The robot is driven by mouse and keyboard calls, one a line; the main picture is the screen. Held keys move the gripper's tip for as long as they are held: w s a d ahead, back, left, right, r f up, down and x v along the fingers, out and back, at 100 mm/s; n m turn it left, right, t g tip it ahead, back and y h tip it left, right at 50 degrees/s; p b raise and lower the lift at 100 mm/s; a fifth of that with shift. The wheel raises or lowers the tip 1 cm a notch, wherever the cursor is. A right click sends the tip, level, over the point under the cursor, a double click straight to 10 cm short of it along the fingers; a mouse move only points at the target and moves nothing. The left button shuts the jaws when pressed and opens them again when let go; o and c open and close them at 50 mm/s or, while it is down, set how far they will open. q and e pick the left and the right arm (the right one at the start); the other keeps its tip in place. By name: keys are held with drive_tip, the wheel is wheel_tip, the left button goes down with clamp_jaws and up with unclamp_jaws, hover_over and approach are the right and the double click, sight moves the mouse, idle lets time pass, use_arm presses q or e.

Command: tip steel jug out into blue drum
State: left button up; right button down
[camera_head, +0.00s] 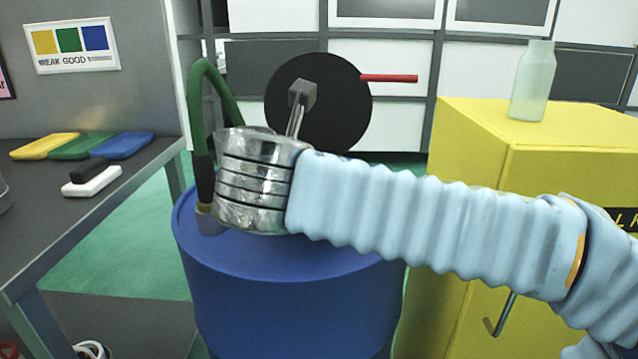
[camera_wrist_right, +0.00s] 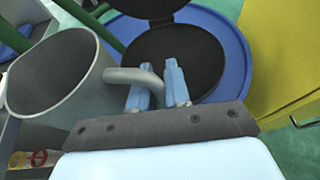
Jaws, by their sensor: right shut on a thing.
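The steel jug (camera_wrist_right: 55,78) shows in the right wrist view as a plain grey cylinder, its mouth toward the camera. No contents show inside. My right gripper (camera_wrist_right: 158,86) is shut on the jug's curved handle (camera_wrist_right: 132,76), left of the fingers. The blue drum (camera_head: 290,295) stands in the middle of the head view, and its rim (camera_wrist_right: 240,62) shows behind the fingers. A dark round area (camera_wrist_right: 182,52) lies inside that rim. In the head view my sleeved right arm crosses the drum top, ending at shiny banded metal, with the fingers not visible. My left gripper is out of view.
A black disc (camera_head: 335,105) with a red handle stands upright behind the drum. A green hose (camera_head: 190,105) is at the drum's left. A grey table (camera_head: 55,225) is left. A yellow cabinet (camera_head: 570,170) with a glass bottle (camera_head: 533,85) is right.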

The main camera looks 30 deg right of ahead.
drive_tip(key=shift+w+d, duration=0.1)
drive_tip(key=shift+w, duration=0.05)
drive_tip(key=shift+d, duration=0.1)
idle(0.3)
